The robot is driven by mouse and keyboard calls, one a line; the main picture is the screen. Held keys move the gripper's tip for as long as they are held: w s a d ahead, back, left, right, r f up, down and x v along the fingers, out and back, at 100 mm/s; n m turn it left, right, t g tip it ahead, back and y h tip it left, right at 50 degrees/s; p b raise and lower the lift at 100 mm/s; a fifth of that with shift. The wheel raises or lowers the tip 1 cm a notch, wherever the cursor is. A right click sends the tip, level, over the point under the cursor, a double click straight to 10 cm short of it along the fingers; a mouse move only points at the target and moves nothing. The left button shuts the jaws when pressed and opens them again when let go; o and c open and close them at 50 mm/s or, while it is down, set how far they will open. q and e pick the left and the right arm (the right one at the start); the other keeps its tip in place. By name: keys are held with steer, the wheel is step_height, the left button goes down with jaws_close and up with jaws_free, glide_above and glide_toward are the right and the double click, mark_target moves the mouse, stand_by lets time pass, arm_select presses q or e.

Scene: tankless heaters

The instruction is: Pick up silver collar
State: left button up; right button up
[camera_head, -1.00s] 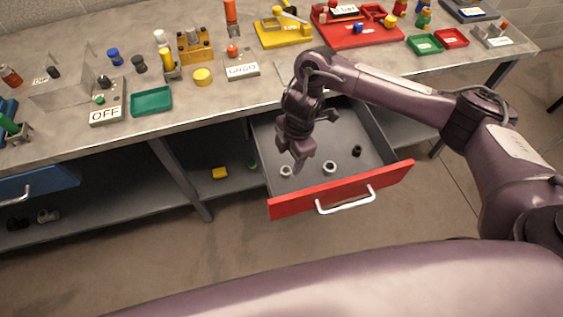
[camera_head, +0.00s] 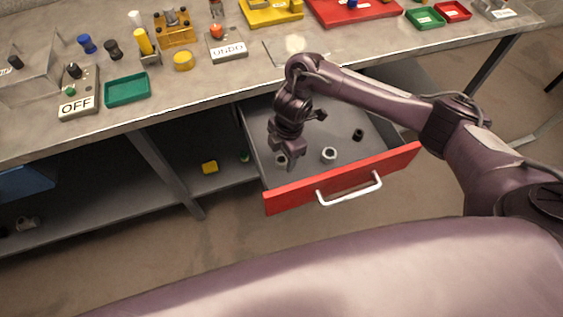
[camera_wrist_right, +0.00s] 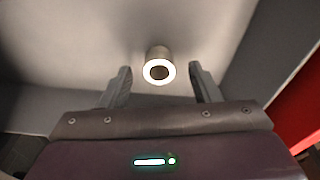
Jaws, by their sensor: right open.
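A silver collar (camera_wrist_right: 160,68), a short ring with a bright rim and a dark hole, stands on the drawer floor in the right wrist view. It lies just beyond and between the two open fingers of my right gripper (camera_wrist_right: 159,86), touching neither as far as I can see. My left gripper is not in view.
The drawer (camera_head: 345,176) is pulled out, with a red front and a white handle. A small black part (camera_head: 358,134) lies farther right in it. The bench above holds a green tray (camera_head: 128,89), an OFF box (camera_head: 78,104) and an UNDO box (camera_head: 227,46).

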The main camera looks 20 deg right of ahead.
step_height(320, 180, down, 2)
steer(key=shift+a+f, duration=0.1)
steer(key=c, duration=1)
steer(key=shift+c, duration=0.4)
steer(key=shift+r, duration=0.2)
